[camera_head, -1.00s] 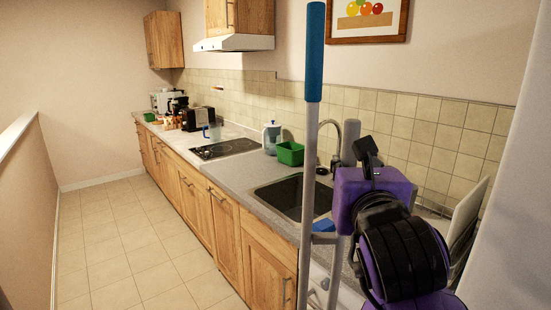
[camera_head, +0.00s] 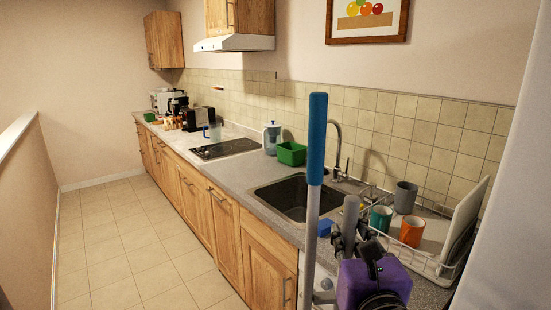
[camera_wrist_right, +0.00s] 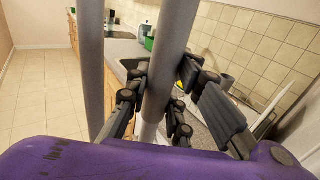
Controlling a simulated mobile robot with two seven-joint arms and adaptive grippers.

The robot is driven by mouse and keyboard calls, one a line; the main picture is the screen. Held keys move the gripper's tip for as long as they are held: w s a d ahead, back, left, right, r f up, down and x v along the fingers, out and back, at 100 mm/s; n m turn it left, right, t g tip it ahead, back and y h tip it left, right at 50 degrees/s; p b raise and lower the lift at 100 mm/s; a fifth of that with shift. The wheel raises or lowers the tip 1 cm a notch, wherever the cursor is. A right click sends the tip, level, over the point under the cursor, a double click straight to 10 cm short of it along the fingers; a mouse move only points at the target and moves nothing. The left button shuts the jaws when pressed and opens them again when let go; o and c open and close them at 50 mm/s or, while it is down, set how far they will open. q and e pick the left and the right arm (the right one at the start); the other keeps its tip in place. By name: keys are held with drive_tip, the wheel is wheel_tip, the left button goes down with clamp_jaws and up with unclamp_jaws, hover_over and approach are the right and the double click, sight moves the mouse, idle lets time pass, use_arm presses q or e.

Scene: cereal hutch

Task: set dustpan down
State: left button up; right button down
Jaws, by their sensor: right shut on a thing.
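My right gripper (camera_head: 348,243), with a purple wrist, is low at the front of the sink counter. Its fingers are shut on an upright grey pole, which also shows between the finger pads in the right wrist view (camera_wrist_right: 168,55). I take this pole for the dustpan's handle. A taller grey pole with a blue grip (camera_head: 316,140) stands just left of it. It shows as a grey pole at the left in the right wrist view (camera_wrist_right: 91,65). The dustpan's pan is out of view, so I cannot tell whether it touches the floor. My left gripper is not in view.
The counter holds a sink (camera_head: 290,197), a green tub (camera_head: 291,153), a hob (camera_head: 225,148) and a dish rack (camera_head: 440,268) with cups, close to my right gripper. Wooden cabinets (camera_head: 225,224) run beneath. The tiled floor (camera_head: 125,245) at left is clear.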

drive_tip(key=shift+s+f, duration=0.25)
drive_tip(key=shift+f, duration=0.1)
drive_tip(key=s+d+f, duration=0.1)
drive_tip(key=s+f, duration=0.2)
drive_tip(key=f, duration=0.4)
drive_tip(key=s+d+f, duration=0.2)
drive_tip(key=s+f, duration=0.2)
drive_tip(key=f, duration=0.3)
drive_tip(key=shift+s+f+h, duration=0.15)
drive_tip(key=shift+f+h, duration=0.15)
